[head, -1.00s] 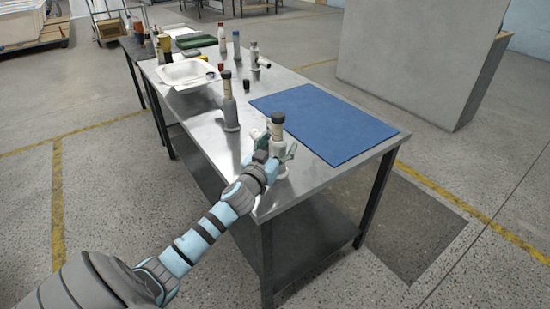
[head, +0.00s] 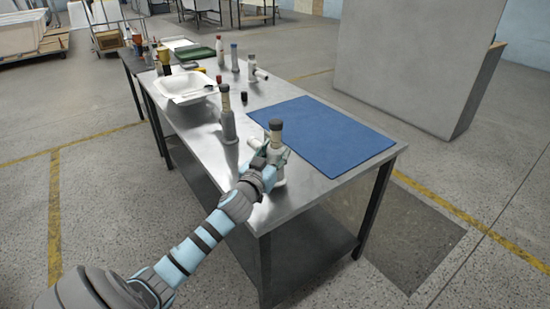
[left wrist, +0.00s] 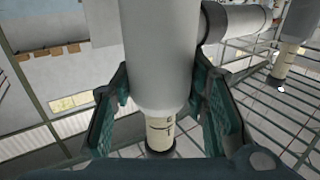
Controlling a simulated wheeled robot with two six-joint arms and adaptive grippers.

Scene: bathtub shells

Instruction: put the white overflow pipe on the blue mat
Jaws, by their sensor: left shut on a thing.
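The white overflow pipe (head: 279,172) stands upright near the table's front edge, just left of the blue mat. It has a dark cap and a cream neck. In the left wrist view the pipe (left wrist: 158,50) fills the middle, with a side branch to the right. My left gripper (head: 272,154) is shut on its body, with a finger on each side. I cannot tell whether its foot touches the table. The blue mat (head: 320,136) lies flat and bare on the table's right part. My right gripper is not in view.
A similar grey pipe (head: 228,125) stands to the left, with a small dark cap (head: 245,97) behind it. Another pipe with a side branch (head: 252,70) stands farther back. A white basin (head: 186,86) and bottles occupy the table's far part.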

